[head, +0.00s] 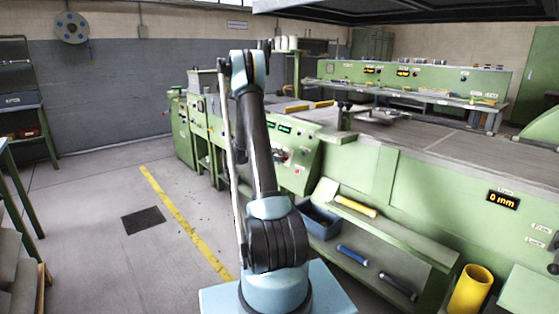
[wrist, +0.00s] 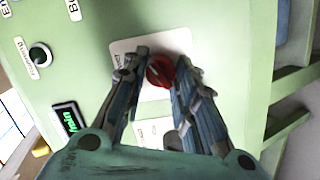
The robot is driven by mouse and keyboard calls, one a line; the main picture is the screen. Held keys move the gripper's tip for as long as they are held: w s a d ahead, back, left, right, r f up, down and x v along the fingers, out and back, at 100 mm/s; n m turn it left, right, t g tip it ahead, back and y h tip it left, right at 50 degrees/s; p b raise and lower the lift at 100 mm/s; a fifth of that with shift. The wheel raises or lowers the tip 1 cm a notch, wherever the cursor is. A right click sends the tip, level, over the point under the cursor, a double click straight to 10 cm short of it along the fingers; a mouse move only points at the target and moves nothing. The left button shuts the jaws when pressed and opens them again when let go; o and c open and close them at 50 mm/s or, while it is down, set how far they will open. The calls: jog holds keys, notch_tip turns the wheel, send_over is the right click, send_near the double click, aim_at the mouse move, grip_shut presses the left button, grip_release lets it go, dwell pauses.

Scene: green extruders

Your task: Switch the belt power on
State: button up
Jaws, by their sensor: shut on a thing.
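In the wrist view, a red rotary switch (wrist: 160,71) sits on a pale plate (wrist: 151,45) on the green machine panel (wrist: 225,60). My gripper (wrist: 161,72) has its two fingers on either side of the red switch and is shut on it. A white label below the switch is partly hidden between my fingers, and I cannot read it. In the head view, my arm reaches toward the green control panel (head: 305,172) of the long machine. My arm covers part of that panel there.
A black knob (wrist: 40,55) and a lit green display (wrist: 68,119) are on the panel left of my fingers. In the head view, a blue bin (head: 318,222) and a lower shelf (head: 365,262) stand right of my arm. The floor at the left is open around a dark mat (head: 143,221).

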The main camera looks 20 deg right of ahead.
jog(key=shift+f+m, duration=0.1)
jog(key=shift+m, duration=0.2)
dwell(0.4)
jog(key=o, duration=1)
jog(key=shift+o, duration=0.2)
jog(key=v, duration=1.2)
